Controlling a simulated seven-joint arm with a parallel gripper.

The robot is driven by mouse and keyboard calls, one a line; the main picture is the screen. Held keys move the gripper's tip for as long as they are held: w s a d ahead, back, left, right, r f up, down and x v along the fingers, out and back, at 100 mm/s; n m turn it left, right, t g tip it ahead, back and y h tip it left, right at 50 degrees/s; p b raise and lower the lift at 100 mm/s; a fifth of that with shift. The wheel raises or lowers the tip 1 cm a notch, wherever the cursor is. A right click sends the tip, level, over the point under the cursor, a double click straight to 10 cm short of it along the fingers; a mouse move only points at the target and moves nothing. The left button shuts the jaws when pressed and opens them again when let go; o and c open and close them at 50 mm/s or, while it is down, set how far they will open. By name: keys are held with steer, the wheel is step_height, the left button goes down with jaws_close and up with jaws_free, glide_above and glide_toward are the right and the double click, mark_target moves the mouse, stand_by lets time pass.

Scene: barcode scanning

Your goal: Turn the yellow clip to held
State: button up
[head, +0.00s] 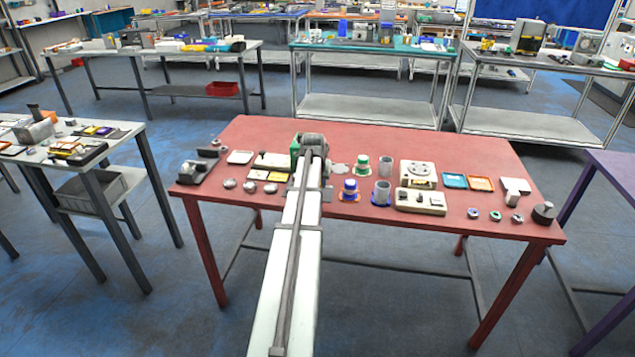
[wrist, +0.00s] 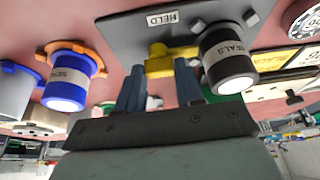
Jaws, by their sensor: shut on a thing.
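The yellow clip (wrist: 165,66) shows in the wrist view, below a dark grey plate that bears a white HELD label (wrist: 162,19). My gripper (wrist: 160,82) has its two blue-grey fingers on either side of the clip's lower part and is shut on it. The fingertips cover part of the clip. A dark canister labelled SEALS (wrist: 228,62) stands right beside the clip at its right. In the head view my arm reaches over the red table and hides the clip; my gripper's fingers are not distinguishable there.
In the wrist view a blue canister in an orange ring (wrist: 68,76) is at the left. The red table (head: 400,147) carries cups, trays, a dial box (head: 418,174) and pucks right of my arm, and small grey lumps (head: 249,187) left. Its far side is clear.

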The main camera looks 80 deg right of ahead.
stand_by(0.3)
steer(key=o, duration=1)
steer(key=shift+o, duration=0.2)
steer(key=shift+r, duration=0.1)
steer(key=v, duration=1.3)
steer(key=shift+r, duration=0.3)
steer(key=shift+a, duration=0.1)
